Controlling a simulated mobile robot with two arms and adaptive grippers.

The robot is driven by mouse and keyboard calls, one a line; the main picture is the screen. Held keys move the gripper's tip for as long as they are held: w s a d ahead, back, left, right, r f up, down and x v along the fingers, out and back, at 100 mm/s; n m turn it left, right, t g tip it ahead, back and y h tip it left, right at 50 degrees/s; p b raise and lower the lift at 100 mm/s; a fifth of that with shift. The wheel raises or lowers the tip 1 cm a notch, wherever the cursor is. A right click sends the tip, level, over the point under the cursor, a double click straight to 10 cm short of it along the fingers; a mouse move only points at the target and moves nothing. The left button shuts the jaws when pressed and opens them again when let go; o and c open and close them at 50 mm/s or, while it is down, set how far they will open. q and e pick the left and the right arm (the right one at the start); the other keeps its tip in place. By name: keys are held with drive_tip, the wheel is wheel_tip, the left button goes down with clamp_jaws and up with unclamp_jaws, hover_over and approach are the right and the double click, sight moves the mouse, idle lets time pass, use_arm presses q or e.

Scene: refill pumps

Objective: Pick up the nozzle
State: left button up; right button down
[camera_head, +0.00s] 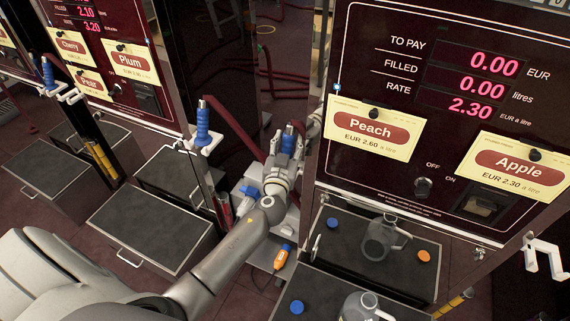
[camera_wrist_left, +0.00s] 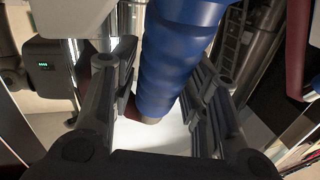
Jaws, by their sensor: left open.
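A nozzle with a ribbed blue handle (camera_head: 288,141) hangs at the side of the right pump. My left gripper (camera_head: 284,166) is at this nozzle, and my arm covers part of it in the head view. In the left wrist view the blue handle (camera_wrist_left: 178,60) stands between the two fingers of my open left gripper (camera_wrist_left: 158,88). One finger is on each side of it; I cannot tell whether either touches. The nozzle's upper end is cut off by the frame. My right gripper is not in view.
Another blue nozzle (camera_head: 203,122) hangs in a white holder on the pump to the left. The right pump (camera_head: 440,150) stands close beside my left gripper. Clear jugs (camera_head: 383,240) are on dark trays below. Dark red hoses (camera_head: 228,122) run behind my arm.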

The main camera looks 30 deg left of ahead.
use_arm(q)
drive_tip(key=c, duration=0.9)
drive_tip(key=shift+r, duration=0.15)
